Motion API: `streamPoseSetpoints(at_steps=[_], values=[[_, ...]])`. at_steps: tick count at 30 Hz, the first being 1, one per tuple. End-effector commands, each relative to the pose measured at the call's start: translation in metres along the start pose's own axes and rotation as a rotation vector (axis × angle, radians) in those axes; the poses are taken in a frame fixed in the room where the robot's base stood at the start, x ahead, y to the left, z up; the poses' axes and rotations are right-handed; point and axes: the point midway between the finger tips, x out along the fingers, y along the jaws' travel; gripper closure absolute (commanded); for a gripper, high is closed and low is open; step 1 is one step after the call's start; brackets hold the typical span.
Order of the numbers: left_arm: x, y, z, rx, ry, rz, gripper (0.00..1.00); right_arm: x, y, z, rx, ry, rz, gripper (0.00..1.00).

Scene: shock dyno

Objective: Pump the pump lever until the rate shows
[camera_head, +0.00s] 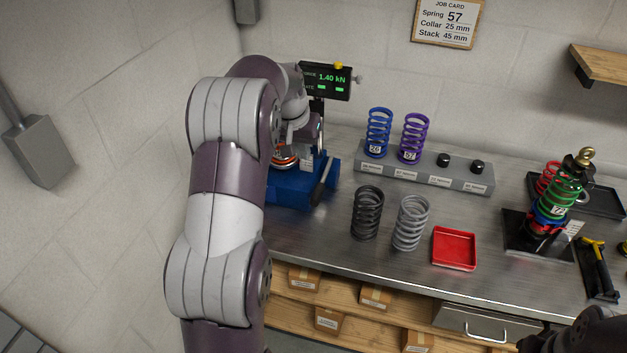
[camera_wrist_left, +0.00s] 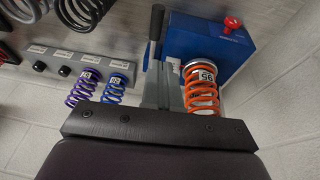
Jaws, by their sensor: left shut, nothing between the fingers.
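The blue shock dyno (camera_head: 290,190) stands at the left end of the bench, with its blue body also in the left wrist view (camera_wrist_left: 205,42). Its pump lever (camera_head: 322,182) has a black grip and slants at the dyno's right side; the lever also shows in the left wrist view (camera_wrist_left: 156,24). An orange spring (camera_wrist_left: 201,88) sits in the dyno. The display (camera_head: 326,80) reads 1.40 kN; its rate line shows only green dashes or blocks. My left gripper (camera_head: 303,132) is shut and empty above the dyno, partly hidden by my arm, apart from the lever grip.
A grey rack (camera_head: 425,177) holds a blue spring (camera_head: 378,132) and a purple spring (camera_head: 413,138). A black spring (camera_head: 367,212), a grey spring (camera_head: 410,222) and a red tray (camera_head: 454,248) lie in front. A shock with a green spring (camera_head: 560,195) stands at right. A job card (camera_head: 447,22) hangs behind.

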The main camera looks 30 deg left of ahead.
Motion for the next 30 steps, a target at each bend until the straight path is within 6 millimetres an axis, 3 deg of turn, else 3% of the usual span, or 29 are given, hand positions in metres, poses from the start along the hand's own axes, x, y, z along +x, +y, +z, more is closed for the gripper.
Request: streamPoseSetpoints(at_steps=[18,24,30], values=[[0.113,0.004,0.006,0.001,-0.004,0.001,1.0,-0.036,0.0,-0.005,0.0,0.0,0.0,0.57],[0.132,0.006,0.011,0.0,-0.002,0.001,1.0,-0.041,0.0,-0.005,0.0,0.0,0.0,0.57],[0.135,0.006,0.012,0.0,0.0,0.0,1.0,-0.041,0.0,-0.005,0.0,0.0,0.0,0.57]])
